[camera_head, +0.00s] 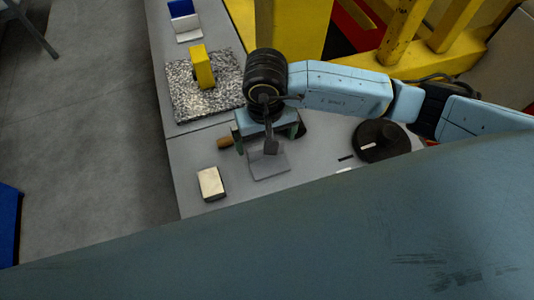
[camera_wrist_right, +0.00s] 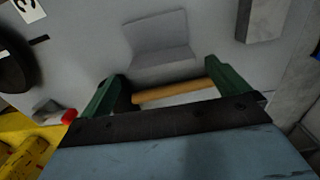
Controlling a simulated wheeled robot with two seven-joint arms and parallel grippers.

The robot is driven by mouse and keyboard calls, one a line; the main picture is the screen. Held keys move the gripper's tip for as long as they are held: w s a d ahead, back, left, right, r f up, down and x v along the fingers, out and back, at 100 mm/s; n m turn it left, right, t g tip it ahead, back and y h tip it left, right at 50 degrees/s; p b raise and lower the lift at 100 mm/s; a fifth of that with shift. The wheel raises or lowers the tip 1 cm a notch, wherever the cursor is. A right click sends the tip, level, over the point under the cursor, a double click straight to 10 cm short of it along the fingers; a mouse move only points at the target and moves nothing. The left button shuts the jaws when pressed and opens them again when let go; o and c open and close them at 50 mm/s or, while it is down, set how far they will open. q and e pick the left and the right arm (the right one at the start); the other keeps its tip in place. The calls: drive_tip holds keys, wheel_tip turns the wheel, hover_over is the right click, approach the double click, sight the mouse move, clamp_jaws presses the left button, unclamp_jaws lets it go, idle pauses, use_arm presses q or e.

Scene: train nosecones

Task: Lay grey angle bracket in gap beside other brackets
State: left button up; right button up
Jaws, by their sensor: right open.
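The grey angle bracket (camera_head: 268,165) lies on the grey worktop, just in front of my right gripper (camera_head: 268,138) in the head view. In the right wrist view, the bracket (camera_wrist_right: 160,42) lies beyond and between the green fingertips of the gripper (camera_wrist_right: 168,70), apart from them. The right gripper is open and holds nothing. A blue bracket-like piece (camera_head: 181,8) and a white one (camera_head: 187,27) stand together at the far end of the worktop; any gap beside them is too small to make out. My left gripper is not in view.
A wooden handle (camera_head: 224,142) lies close under the right gripper. A pale block (camera_head: 211,183) sits near the left edge. A yellow block (camera_head: 203,67) stands on a speckled plate (camera_head: 180,97). A black disc (camera_head: 388,143) lies to the right, and yellow machine frames (camera_head: 292,28) stand behind.

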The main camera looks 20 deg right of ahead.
drive_tip(key=shift+s+f+p, duration=0.2)
drive_tip(key=shift+f, duration=0.4)
drive_tip(key=shift+s+f+p, duration=0.15)
drive_tip(key=shift+f+p, duration=0.05)
drive_tip(key=shift+f, duration=0.35)
wheel_tip(320, 180, down, 2)
drive_tip(key=shift+f, duration=0.3)
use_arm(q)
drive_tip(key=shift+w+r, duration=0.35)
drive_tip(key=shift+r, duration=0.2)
use_arm(e)
drive_tip(key=c, duration=1.1)
